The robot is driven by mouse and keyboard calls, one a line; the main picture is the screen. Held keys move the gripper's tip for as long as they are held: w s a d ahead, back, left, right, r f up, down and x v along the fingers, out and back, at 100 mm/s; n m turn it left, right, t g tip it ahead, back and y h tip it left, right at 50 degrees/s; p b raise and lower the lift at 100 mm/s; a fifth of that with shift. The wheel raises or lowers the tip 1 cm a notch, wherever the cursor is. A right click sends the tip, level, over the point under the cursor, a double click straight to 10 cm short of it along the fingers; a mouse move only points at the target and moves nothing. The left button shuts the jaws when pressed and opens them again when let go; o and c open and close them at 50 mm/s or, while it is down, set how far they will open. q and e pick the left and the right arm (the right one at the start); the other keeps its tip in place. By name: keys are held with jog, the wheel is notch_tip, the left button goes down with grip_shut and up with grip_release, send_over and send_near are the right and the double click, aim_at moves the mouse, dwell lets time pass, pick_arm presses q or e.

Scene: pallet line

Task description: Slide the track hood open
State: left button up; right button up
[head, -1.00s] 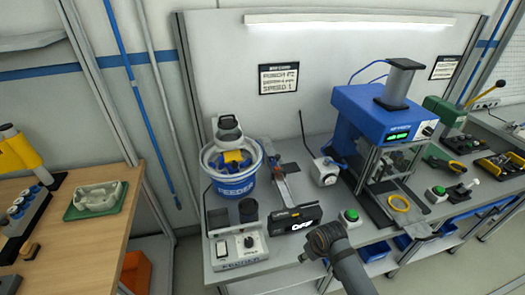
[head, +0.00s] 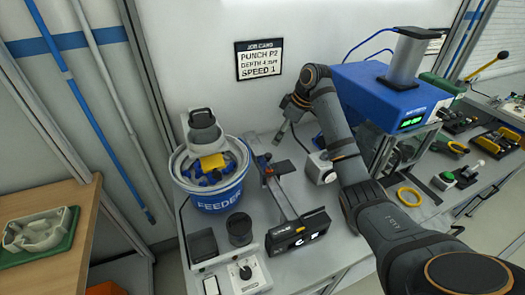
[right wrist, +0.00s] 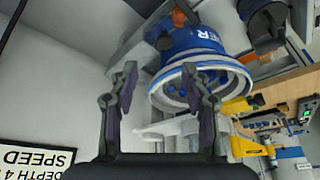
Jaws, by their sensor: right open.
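The feeder track (head: 282,197) runs from beside the blue feeder bowl (head: 215,200) towards a black display box (head: 298,235). A dark flat plate (head: 284,168) sits at the track's far part; it may be the hood, but I cannot tell for sure. My right gripper (head: 281,134) hangs above and behind the far end of the track, apart from it. In the right wrist view, its two fingers (right wrist: 165,90) are spread with nothing held between them. The feeder bowl (right wrist: 200,75) shows beyond them. My left gripper is not in view.
A blue press (head: 385,95) stands right of my right arm, which crosses the bench. A small white box (head: 320,168) stands right of the track. A control box with a knob (head: 243,272) is in front of the feeder. The job card (head: 259,60) hangs on the wall.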

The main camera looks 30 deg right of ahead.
aim_at(269, 155)
jog(key=x, duration=0.2)
jog(key=p+x, duration=0.1)
jog(key=x, duration=0.1)
jog(key=p+x, duration=0.1)
jog(key=x, duration=0.1)
jog(key=shift+s+a+f, duration=0.15)
jog(key=shift+s+a, duration=0.05)
jog(key=shift+a, duration=0.1)
jog(key=shift+p+x, duration=0.45)
jog(key=shift+x, duration=0.7)
jog(key=shift+f, duration=0.2)
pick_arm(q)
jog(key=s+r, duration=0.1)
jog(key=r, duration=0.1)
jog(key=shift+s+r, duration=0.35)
pick_arm(e)
jog(key=shift+s, duration=0.1)
grip_shut()
jog(key=shift+d, duration=0.1)
